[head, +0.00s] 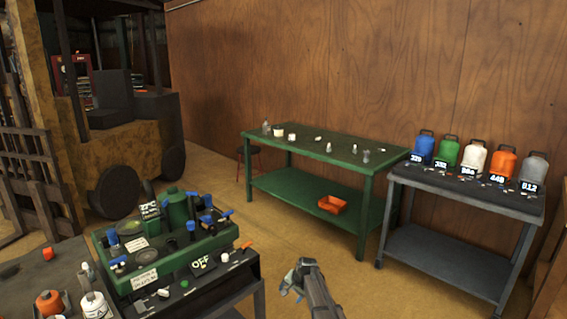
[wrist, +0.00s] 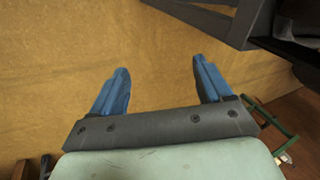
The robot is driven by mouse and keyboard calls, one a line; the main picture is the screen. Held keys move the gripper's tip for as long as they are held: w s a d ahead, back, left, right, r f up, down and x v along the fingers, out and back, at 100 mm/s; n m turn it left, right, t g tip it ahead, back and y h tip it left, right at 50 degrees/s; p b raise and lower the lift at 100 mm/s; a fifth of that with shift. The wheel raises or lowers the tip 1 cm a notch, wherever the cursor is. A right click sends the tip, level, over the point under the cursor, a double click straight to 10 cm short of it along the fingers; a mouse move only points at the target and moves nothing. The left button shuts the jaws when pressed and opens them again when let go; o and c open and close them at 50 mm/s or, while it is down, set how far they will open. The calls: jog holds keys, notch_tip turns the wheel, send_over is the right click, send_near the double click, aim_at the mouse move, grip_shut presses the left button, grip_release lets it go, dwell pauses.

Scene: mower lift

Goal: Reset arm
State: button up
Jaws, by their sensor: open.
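My gripper (wrist: 162,88) is open and empty, its two blue fingers spread wide apart in the wrist view above the tan floor. In the head view my gripper (head: 296,281) and forearm show at the bottom middle, over bare floor. The gripper is to the right of the green machine (head: 180,250) and touches nothing that I can see.
A green table (head: 290,147) with small items stands behind. A grey cart (head: 440,245) with several coloured canisters is at the right. A forklift (head: 120,130) stands at the left.

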jog(key=s+d+f+n+g+h, duration=0.1)
jog(key=s+d+f+g, duration=0.15)
jog(key=s+f, duration=0.6)
jog(key=s+d+f+n+g, duration=0.1)
jog(key=s+d+f, duration=0.25)
jog(key=s, duration=1.05)
jog(key=s+d+f+n+g+h, duration=0.1)
jog(key=s+d+f+g, duration=0.15)
jog(key=s+f, duration=0.65)
jog(key=s+d+n+g, duration=0.1)
jog(key=s+d+g, duration=0.1)
jog(key=s, duration=1.5)
jog(key=s+d+n+g+h, duration=0.1)
jog(key=s+d+n+g, duration=0.1)
jog(key=s, duration=1.4)
jog(key=shift+s+d+r, duration=0.3)
jog(key=shift+s+d, duration=0.05)
jog(key=shift+d, duration=0.4)
